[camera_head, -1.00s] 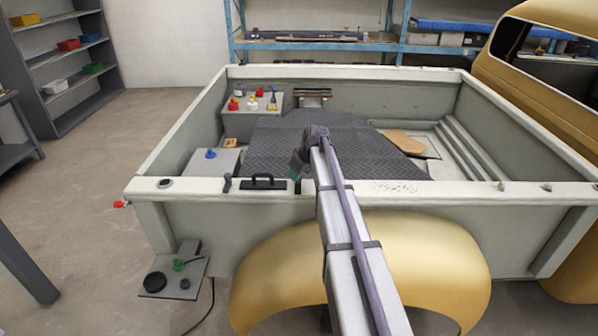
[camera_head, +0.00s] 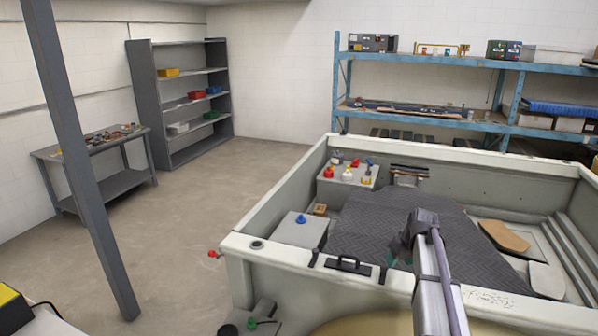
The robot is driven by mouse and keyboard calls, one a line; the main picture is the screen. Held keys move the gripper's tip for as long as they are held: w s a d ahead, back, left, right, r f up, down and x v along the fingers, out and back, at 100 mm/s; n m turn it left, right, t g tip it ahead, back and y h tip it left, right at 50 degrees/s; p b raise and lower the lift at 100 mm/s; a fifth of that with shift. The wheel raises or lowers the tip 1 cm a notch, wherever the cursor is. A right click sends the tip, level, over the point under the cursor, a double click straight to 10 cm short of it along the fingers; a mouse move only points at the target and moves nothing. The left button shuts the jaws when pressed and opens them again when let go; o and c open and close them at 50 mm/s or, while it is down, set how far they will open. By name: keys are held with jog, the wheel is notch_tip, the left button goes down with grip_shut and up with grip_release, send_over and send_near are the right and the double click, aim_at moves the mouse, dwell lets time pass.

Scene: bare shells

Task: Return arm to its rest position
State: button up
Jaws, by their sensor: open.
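My arm (camera_head: 438,285) reaches from the bottom edge over the near wall of the truck bed (camera_head: 300,262). Its dark end joint is above the dark textured mat in the bed. My gripper (camera_head: 393,256) shows only as a small part at the left of that joint, just past the near rim. It is open, and I see nothing held in it. The fingertips are small and partly hidden by the arm.
Small red, white and yellow items stand on a grey box (camera_head: 347,178) in the bed. A blue-topped item (camera_head: 301,219) sits on a nearer box. A black handle (camera_head: 348,263) lies on the near rim. A grey post (camera_head: 85,170) stands at left. The floor between is clear.

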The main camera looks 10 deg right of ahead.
jog(key=s+a+f+g+h+b, duration=0.1)
jog(key=s+a+f+g+b, duration=0.2)
jog(key=s+a+f+b, duration=1.7)
jog(key=s+a+f, duration=0.1)
jog(key=s+a, duration=0.1)
jog(key=s, duration=0.2)
jog(key=shift+s+a+f+m, duration=0.25)
jog(key=shift+a+f+m, duration=0.1)
jog(key=shift+m, duration=0.05)
